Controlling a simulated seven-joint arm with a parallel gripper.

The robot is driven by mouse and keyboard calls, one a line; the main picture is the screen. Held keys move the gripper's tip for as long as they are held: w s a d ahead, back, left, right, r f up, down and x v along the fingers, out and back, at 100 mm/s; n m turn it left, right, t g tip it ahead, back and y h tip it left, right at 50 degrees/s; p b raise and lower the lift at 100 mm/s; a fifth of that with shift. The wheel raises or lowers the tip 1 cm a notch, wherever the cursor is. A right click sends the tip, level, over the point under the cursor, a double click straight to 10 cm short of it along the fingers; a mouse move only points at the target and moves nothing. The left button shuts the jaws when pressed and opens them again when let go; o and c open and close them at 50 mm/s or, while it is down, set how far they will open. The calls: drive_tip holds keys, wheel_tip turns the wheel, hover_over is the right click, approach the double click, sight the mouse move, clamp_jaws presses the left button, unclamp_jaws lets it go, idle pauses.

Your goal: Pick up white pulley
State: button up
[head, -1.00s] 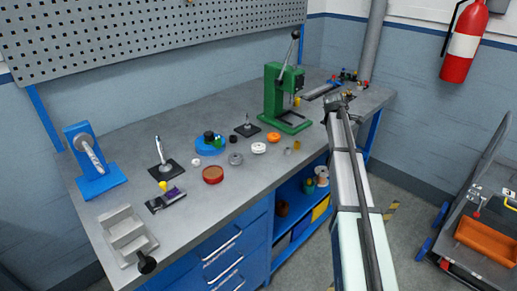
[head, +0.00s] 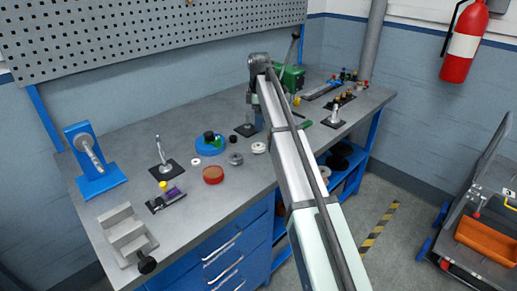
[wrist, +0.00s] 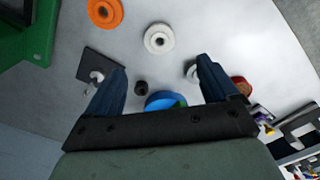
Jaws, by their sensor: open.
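The white pulley (head: 259,148) lies flat on the grey bench near its front edge, beside my arm in the head view. In the wrist view the white pulley (wrist: 159,39) lies whole and uncovered, beyond the gap between my fingertips. My gripper (wrist: 163,68) is open and empty, with its two dark blue fingers spread above the bench. In the head view my arm reaches over the bench and hides part of the gripper.
A grey pulley (head: 236,159) shows partly behind one finger in the wrist view. An orange pulley (wrist: 104,12), blue round piece (head: 210,146), red round piece (head: 213,175) and post on a black plate (wrist: 97,72) lie around. The green press (head: 291,78) is partly hidden.

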sight(259, 148)
wheel_tip(259, 148, down, 11)
drive_tip(key=shift+a+f, duration=0.1)
drive_tip(key=shift+f, duration=0.1)
idle(0.5)
drive_tip(key=shift+c, duration=0.4)
drive_tip(key=c, duration=1.1)
